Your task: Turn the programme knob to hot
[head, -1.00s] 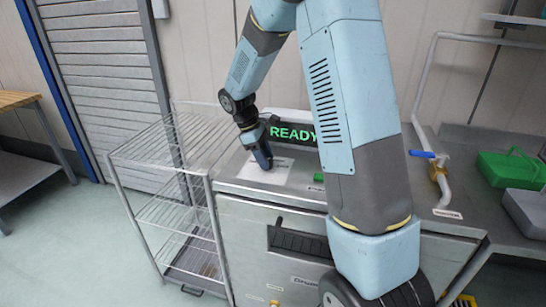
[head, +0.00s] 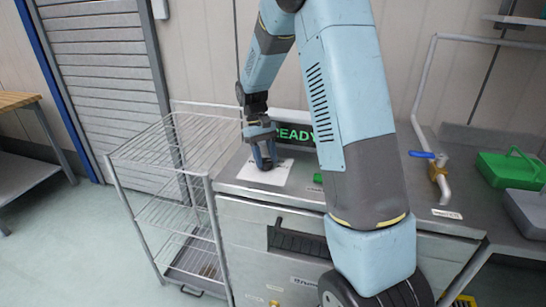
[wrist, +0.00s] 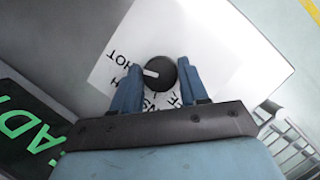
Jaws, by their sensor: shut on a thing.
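The programme knob (wrist: 162,78) is a round black dial with a white pointer, on a white label card (wrist: 205,40). In the wrist view its pointer aims left and slightly up, close to the printed word HOT (wrist: 126,54) at the upper left. Other lettering around the dial is partly covered. My gripper (wrist: 158,76) has its two blue fingers on either side of the knob, shut on it. In the head view my gripper (head: 265,161) is down at the card (head: 274,180) on the machine's top, and hides the knob.
A lit READY sign (head: 295,134) stands behind the card. A green button (head: 318,178) sits to the right. A wire rack (head: 152,150) stands left of the machine. A blue-handled valve (head: 422,155) and a green box (head: 510,168) are further right.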

